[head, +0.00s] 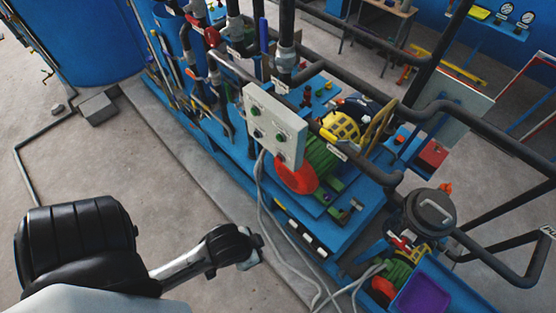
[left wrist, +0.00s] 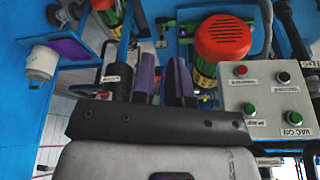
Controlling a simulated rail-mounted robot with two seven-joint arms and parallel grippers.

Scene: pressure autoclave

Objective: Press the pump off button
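A pale control box (head: 266,126) with several buttons stands on the blue skid in the head view. It also shows at right in the left wrist view (left wrist: 267,92), with a red button (left wrist: 240,70), a dark or red one (left wrist: 284,77) and two green ones (left wrist: 249,110). The button labels are too small or turned to read surely, so I cannot tell which is pump off. My left gripper (head: 251,247) is in front of the skid, below and apart from the box. Its fingers (left wrist: 163,80) stand close together with nothing seen held. My right gripper is not in view.
A motor with a red fan cover (head: 296,174) sits just behind the box. Grey cables (head: 268,215) hang below the box beside my left gripper. Dark pipes (head: 345,163) cross the skid.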

